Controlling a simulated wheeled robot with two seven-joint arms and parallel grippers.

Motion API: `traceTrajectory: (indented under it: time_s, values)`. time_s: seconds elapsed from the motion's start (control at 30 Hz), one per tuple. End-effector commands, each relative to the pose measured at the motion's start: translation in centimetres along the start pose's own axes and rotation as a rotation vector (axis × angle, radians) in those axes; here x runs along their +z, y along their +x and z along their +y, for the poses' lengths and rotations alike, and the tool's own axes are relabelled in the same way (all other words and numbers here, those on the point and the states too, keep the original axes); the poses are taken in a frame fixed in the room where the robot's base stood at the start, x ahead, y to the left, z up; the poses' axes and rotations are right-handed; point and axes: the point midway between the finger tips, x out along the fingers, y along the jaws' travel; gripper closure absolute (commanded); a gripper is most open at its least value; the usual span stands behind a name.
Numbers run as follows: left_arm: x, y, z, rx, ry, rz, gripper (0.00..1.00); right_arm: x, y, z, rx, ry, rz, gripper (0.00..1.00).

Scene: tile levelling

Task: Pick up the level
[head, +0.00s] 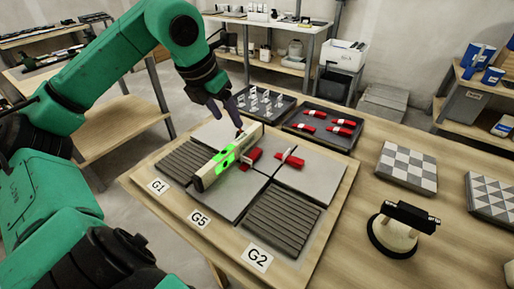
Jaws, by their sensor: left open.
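The level (208,178) is a long pale bar with a bright green middle. It lies diagonally across the grey tiles on the wooden board. My left gripper (226,128) is open, with dark fingers pointing down near the far end of the level. From this view I cannot tell whether a finger touches it. Two red wedges with pale clips (290,160) sit at the tile joints, one close beside the level. My right gripper is not in view.
Behind the board are a tray of pale clips (267,101) and a tray of red wedges (355,136). A suction-cup tool (397,232) and checkered tile samples (408,166) stand on the table at right. Labels G1, G5 and G2 mark the board's front edge.

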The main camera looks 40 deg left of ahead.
Motion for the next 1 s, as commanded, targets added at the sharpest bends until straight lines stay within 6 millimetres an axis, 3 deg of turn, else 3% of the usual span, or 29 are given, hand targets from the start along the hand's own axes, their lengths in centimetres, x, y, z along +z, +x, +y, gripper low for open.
traceTrajectory:
  time_s: [0.1,0.23,0.53,0.6,0.9,0.93,1.0]
  values:
    - [-0.2,3.2,-0.1,-0.005,0.0,0.008,0.38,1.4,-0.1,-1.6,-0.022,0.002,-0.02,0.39]
    - [0.0,6.1,0.0,-0.003,-0.001,0.006,0.38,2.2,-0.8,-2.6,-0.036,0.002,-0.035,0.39]
    - [-0.1,10.9,0.6,0.001,0.0,0.01,0.38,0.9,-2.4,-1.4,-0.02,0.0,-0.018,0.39]
    - [-0.1,12.1,0.6,0.003,0.001,0.008,0.38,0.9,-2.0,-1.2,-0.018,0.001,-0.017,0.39]
    - [0.0,12.9,0.5,-0.003,-0.001,0.0,0.38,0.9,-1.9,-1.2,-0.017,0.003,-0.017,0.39]
    - [0.0,12.9,0.5,-0.003,-0.001,0.001,0.45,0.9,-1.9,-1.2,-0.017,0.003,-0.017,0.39]
    - [0.0,12.9,0.5,-0.003,-0.001,0.001,0.72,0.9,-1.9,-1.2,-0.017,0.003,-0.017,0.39]
